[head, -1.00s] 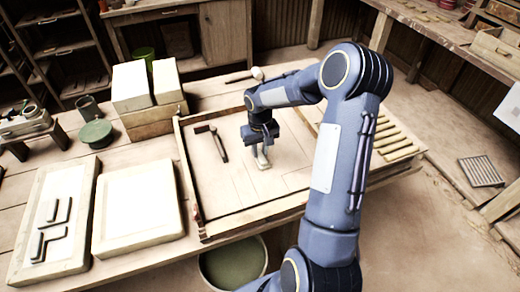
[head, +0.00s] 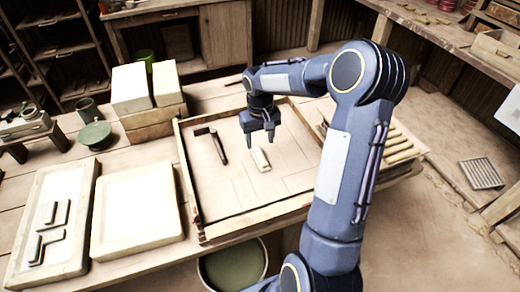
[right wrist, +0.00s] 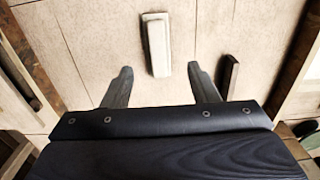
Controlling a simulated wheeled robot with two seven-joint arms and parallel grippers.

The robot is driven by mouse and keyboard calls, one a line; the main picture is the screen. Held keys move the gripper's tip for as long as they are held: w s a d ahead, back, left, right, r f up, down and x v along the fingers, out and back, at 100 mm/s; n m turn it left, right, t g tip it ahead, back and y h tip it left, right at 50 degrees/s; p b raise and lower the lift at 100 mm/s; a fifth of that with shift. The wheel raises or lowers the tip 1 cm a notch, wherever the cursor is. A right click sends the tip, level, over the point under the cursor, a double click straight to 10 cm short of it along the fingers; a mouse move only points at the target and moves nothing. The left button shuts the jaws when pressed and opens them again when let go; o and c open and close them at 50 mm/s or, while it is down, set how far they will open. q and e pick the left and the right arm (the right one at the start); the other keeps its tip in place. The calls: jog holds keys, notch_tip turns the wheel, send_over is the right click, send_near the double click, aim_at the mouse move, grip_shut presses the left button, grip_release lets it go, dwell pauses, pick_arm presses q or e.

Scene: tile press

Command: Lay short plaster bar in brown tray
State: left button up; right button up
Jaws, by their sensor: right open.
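The short plaster bar (head: 261,159) is a small whitish block lying flat on the floor of the brown wooden-rimmed tray (head: 255,217), clear of its rim. My right gripper (head: 259,141) is open and empty, raised above the bar with its fingers pointing down. In the right wrist view, the bar (right wrist: 156,45) lies ahead of the gap between the two spread fingers (right wrist: 159,71), with no contact visible. My left gripper is not in view.
A dark angled tool (head: 219,147) lies in the tray left of the bar. Pale blocks (head: 131,88) stand behind left. A white slab (head: 137,205) and a board with dark brackets (head: 28,258) lie left. Yellowish bars (head: 398,143) lie at right.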

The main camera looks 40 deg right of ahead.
notch_tip(320, 180, up, 5)
jog(key=s+a+r+n+t+y, duration=0.1)
jog(key=s+a+r+t, duration=0.2)
jog(key=s+a+r, duration=0.55)
jog(key=s+a+f+t+y, duration=0.1)
jog(key=s+a+f, duration=0.1)
jog(key=s+a, duration=0.2)
jog(key=s+a+f+n+t+y, duration=0.1)
jog(key=s+a, duration=0.4)
jog(key=s, duration=0.5)
jog(key=shift+a+f+t+y, duration=0.3)
jog(key=shift+f+y, duration=0.1)
jog(key=shift+f, duration=0.1)
